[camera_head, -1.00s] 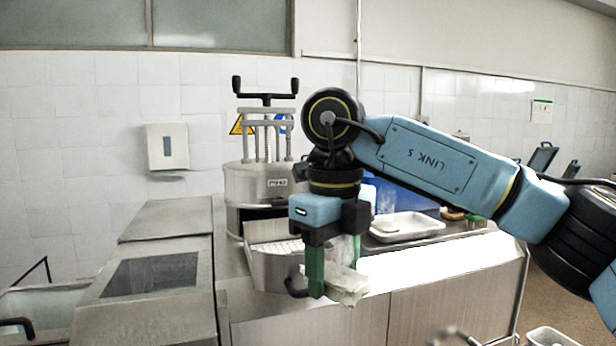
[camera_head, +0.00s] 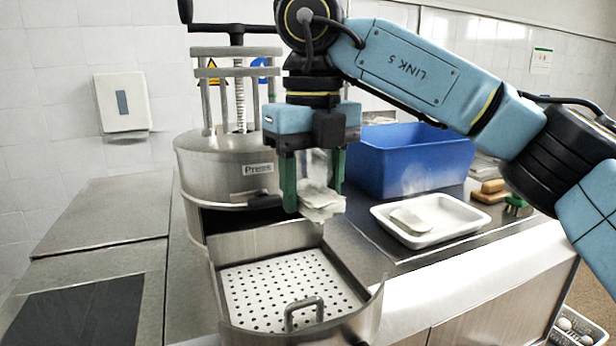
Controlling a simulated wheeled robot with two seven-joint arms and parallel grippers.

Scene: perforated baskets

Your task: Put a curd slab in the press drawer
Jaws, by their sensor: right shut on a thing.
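My right gripper (camera_head: 312,190) points down with its green fingers shut on a pale curd slab (camera_head: 321,204). The slab hangs between and below the fingers, partly hidden by them. The press (camera_head: 228,175) is a round steel drum labelled "Press", with a screw and a black handle on top. Its drawer (camera_head: 290,284) is pulled out toward me, with a white perforated floor that looks empty. In the picture the gripper and slab are above the drawer's back right part, apart from its floor. My left gripper is not in view.
A white tray (camera_head: 440,238) with another pale slab (camera_head: 411,219) stands on the counter to the right. Behind it is a blue bin (camera_head: 412,160). A green-bristled brush (camera_head: 516,205) lies further right. A steel surface (camera_head: 110,215) is clear at left.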

